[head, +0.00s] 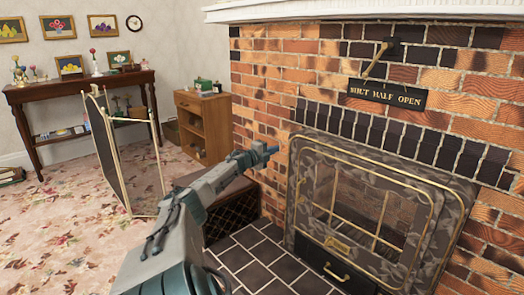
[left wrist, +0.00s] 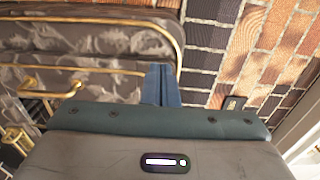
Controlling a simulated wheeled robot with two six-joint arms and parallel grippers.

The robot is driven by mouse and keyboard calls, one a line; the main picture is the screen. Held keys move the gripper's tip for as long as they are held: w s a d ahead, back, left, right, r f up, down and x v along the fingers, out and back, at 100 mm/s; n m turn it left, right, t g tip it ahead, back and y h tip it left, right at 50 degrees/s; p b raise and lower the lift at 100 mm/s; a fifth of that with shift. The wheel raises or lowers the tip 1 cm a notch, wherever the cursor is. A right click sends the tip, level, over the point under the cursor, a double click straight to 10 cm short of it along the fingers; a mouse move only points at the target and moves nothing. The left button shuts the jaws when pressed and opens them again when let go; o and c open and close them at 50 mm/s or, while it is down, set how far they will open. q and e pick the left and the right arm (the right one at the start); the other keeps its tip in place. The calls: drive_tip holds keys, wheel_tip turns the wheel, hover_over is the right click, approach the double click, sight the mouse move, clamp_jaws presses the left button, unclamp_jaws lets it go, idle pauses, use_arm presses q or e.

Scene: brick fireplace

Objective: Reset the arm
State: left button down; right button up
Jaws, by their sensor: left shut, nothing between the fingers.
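My left arm reaches in from the bottom of the head view, and its left gripper (head: 272,150) is in front of the brick wall, beside the upper left corner of the fireplace. Its blue fingers are together and hold nothing. In the left wrist view the closed fingers (left wrist: 161,84) point between the fireplace surround and the dark bricks. My right gripper is in neither view.
The fireplace (head: 297,190) has a grey patterned surround with brass trim. Above it are a brass lever (head: 374,64) and a "SHUT HALF OPEN" plate (head: 387,95). A folding screen (head: 112,160), wooden cabinet (head: 209,125) and dark chest (head: 228,213) stand left. Patterned carpet (head: 55,235) lies open.

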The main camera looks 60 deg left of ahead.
use_arm(q)
drive_tip(key=shift+s+a, duration=0.35)
drive_tip(key=shift+s, duration=0.3)
drive_tip(key=shift+s+a, duration=0.3)
drive_tip(key=shift+s, duration=0.4)
drive_tip(key=shift+s+a, duration=0.35)
drive_tip(key=shift+s, duration=0.3)
